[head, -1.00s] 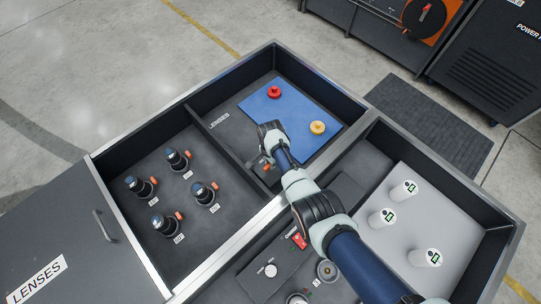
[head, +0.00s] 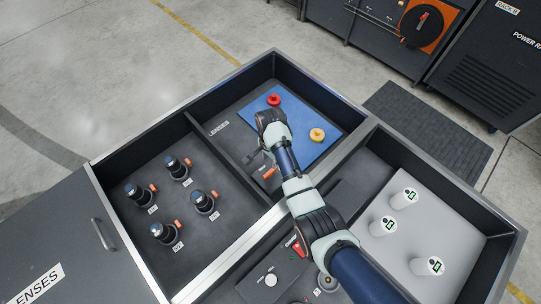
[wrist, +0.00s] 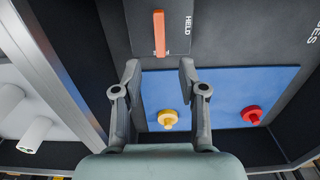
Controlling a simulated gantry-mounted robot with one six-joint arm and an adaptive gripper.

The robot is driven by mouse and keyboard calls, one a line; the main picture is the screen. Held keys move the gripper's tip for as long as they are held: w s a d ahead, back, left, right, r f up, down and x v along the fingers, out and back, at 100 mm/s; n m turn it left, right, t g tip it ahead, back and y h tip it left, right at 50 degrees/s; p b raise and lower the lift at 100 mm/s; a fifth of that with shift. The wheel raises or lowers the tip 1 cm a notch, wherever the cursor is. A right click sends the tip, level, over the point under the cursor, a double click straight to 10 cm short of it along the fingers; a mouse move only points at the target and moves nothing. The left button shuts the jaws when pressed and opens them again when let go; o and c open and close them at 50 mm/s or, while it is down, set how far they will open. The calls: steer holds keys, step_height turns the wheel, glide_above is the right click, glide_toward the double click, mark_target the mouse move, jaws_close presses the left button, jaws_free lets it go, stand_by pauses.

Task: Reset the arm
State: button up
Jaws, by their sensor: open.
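My gripper (head: 257,157) is over the upper compartment of the open tote, above the front edge of the blue mat (head: 298,103). In the wrist view its two fingers (wrist: 160,70) are spread apart with nothing between them. An orange bar (wrist: 159,33) lies just beyond the fingertips on a dark panel marked HELD. It also shows beside the gripper in the head view (head: 268,173). My gripper and forearm hide part of the mat and compartment floor in the head view.
A red knob (head: 274,99) and a yellow knob (head: 317,135) stand on the mat. Several dark lenses (head: 173,167) with orange tabs stand in the left compartment. Three white cylinders (head: 383,226) stand on the right. Metal rims and a divider (head: 218,152) separate the compartments.

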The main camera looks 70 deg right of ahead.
steer(key=shift+r, duration=1.15)
steer(key=w+a+r+n+t+h+p, duration=0.1)
steer(key=w+a+r+n+t, duration=0.2)
steer(key=w+a+r+n, duration=0.5)
steer(key=w+a+r+n+t+h+p, duration=0.15)
steer(key=w+a+r+n+t, duration=0.35)
steer(key=a, duration=0.6)
steer(key=s+a+r+n+t+y+p, duration=0.1)
steer(key=s+a+r+n+t, duration=0.3)
steer(key=a+r, duration=0.6)
steer(key=s+a+r+n+t+y+p, duration=0.1)
steer(key=a+r+n+y, duration=0.1)
steer(key=a+r+n, duration=0.8)
step_height(320, 180, up, 35)
steer(key=w+m+p, duration=0.1)
steer(key=m+p, duration=0.3)
steer(key=p, duration=3.4)
step_height(320, 180, down, 58)
steer(key=b, duration=5.8)
steer(key=shift+a+r, duration=0.25)
steer(key=shift+a, duration=0.2)
